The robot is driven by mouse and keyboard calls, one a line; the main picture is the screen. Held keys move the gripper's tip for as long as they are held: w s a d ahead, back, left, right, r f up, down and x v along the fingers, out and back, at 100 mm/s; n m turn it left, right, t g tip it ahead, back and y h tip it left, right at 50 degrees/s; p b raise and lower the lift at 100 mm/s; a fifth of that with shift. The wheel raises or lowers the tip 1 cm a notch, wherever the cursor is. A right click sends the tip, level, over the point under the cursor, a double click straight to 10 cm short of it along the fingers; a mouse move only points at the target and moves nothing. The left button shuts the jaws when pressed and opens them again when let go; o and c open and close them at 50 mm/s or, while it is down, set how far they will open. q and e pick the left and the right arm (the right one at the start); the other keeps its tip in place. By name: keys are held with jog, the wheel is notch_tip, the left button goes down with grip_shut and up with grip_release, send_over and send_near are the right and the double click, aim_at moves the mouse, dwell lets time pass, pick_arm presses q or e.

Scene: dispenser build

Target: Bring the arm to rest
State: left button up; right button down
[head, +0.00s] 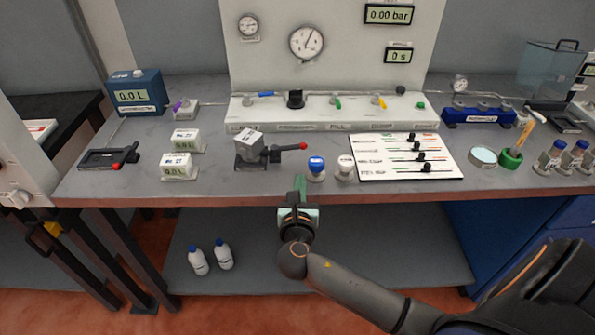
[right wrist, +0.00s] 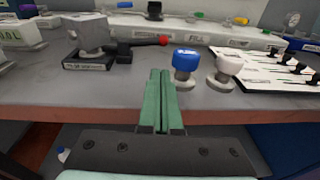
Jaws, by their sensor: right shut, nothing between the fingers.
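My right gripper (head: 300,184) is shut and empty at the front edge of the grey bench (head: 221,187). Its green fingers (right wrist: 161,101) lie side by side in the right wrist view. The blue-capped knob (head: 316,166) and the white-capped knob (head: 344,167) stand just beyond and right of the fingertips; they also show in the right wrist view as the blue cap (right wrist: 186,62) and the white cap (right wrist: 228,66). My right arm comes in from the lower right of the head view. My left gripper is not in view.
A valve block with a red-tipped lever (head: 250,149) stands left of the knobs. A white slider panel (head: 407,157) lies to the right. The fill panel (head: 330,112) with gauges is behind. Two bottles (head: 197,260) stand on the lower shelf (head: 375,262). A green cup (head: 511,158) stands farther right.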

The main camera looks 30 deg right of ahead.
jog(key=shift+v, duration=2.3)
